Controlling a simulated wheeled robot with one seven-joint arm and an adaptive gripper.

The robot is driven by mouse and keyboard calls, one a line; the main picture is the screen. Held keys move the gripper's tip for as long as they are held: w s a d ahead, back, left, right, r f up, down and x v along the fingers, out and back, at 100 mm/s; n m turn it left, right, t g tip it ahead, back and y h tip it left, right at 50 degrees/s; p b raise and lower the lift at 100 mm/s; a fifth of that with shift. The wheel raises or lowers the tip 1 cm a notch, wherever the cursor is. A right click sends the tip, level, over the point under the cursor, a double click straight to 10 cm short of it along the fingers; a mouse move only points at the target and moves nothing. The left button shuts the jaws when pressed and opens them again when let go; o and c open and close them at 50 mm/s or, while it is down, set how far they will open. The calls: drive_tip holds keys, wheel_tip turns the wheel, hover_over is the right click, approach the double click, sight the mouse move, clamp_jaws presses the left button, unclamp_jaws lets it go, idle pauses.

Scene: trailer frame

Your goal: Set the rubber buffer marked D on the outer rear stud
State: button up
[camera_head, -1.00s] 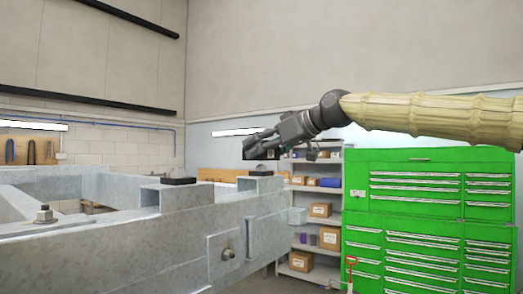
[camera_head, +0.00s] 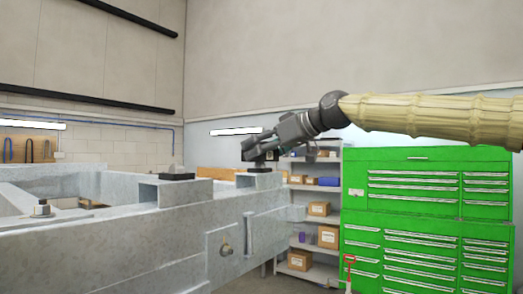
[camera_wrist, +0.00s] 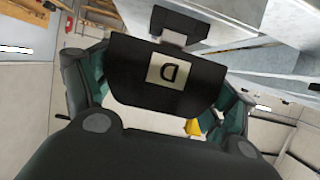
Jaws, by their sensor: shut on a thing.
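My gripper (camera_head: 250,151) is shut on a black rubber buffer (camera_wrist: 192,93). In the wrist view the buffer fills the middle, with a pale label (camera_wrist: 170,72) reading D, upside down. Gripper fingers flank it left and right. In the head view my gripper hangs low over the right raised post of the grey frame (camera_head: 170,228), just above a thin black pad (camera_head: 261,170). Whether the held buffer touches the pad cannot be told. The nearer post carries a black pad (camera_head: 178,177) with a small grey piece on top. The wrist view shows a black pad (camera_wrist: 172,20) with a grey block beyond the buffer.
A bolt with a nut (camera_head: 42,208) stands on the frame at left. A green tool cabinet (camera_head: 425,215) and a shelf (camera_head: 318,215) with boxes stand behind at right. The air above the frame's left part is clear.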

drive_tip(key=shift+f+b, duration=0.55)
drive_tip(key=shift+f, duration=0.35)
drive_tip(key=o, duration=1.1)
drive_tip(key=v, duration=1.2)
drive_tip(key=shift+s+d+r, duration=0.1)
